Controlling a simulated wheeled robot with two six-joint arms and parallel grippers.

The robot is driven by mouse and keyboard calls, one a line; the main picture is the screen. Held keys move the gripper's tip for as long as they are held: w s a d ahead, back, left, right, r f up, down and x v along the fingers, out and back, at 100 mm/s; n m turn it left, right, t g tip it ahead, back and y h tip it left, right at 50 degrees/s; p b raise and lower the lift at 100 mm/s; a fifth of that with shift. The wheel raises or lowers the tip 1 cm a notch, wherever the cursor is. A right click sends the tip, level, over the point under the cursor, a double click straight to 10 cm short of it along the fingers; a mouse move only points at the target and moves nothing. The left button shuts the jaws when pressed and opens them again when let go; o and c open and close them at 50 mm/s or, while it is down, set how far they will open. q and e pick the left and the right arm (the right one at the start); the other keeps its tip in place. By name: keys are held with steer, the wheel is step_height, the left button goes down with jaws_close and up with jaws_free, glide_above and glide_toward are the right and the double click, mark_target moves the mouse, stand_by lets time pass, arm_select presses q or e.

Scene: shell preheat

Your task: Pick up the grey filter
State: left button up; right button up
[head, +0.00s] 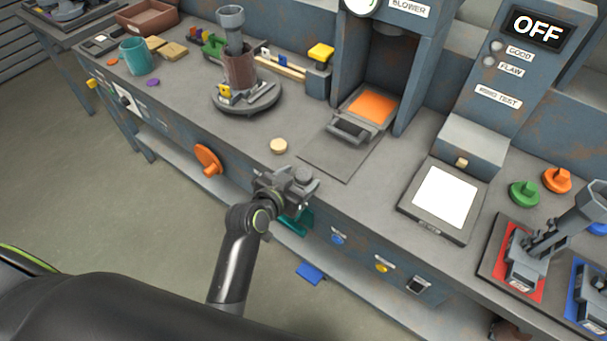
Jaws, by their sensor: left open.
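A grey cylindrical piece with a flared top (231,20) stands upright in a brown cup (239,68) on a round grey base (247,98), at the upper left of the bench. I cannot tell for sure that this piece is the grey filter; other grey parts stand on the red pad (516,272) at the right. My left gripper (304,190) is open and looks empty over the bench's front edge, well apart from the cup. My right gripper is not in view.
A teal mug (135,56) stands at the left. The blower (362,30) stands behind an orange plate (372,106). A white lit panel (445,194) is at the right, below an OFF display (537,28). A small tan disc (279,146) lies near my gripper.

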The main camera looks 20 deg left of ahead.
arm_select(q)
steer(key=shift+c, duration=0.2)
steer(key=c, duration=1)
steer(key=shift+r, duration=0.15)
